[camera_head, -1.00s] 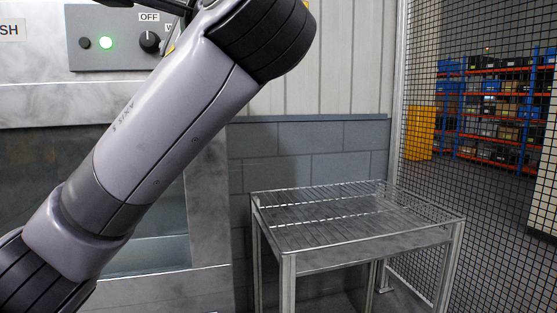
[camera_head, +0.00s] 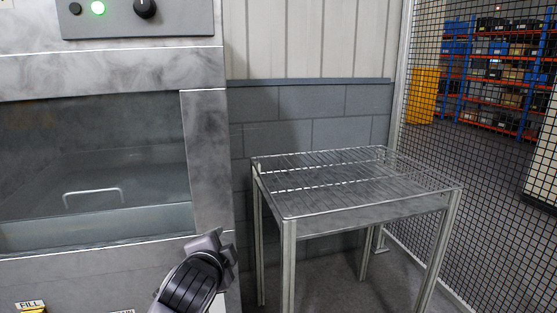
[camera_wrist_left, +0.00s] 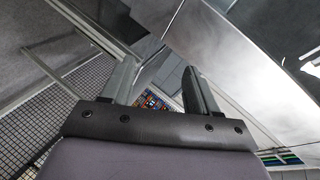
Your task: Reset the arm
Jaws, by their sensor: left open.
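My left gripper (camera_wrist_left: 160,68) shows in the left wrist view, with its two grey fingers apart and no object between them. In the head view, a dark ribbed part of my left arm shows low at the bottom centre, in front of the metal machine (camera_head: 208,160) and left of the wire-top table (camera_head: 350,212). The fingers cannot be made out clearly there. My right gripper is not in view.
The wire-top table is bare. The machine has a window with a handle (camera_head: 93,193) behind it and a control panel (camera_head: 175,20) with a lit green lamp. A mesh fence (camera_head: 470,190) stands on the right, with shelving (camera_head: 495,75) beyond.

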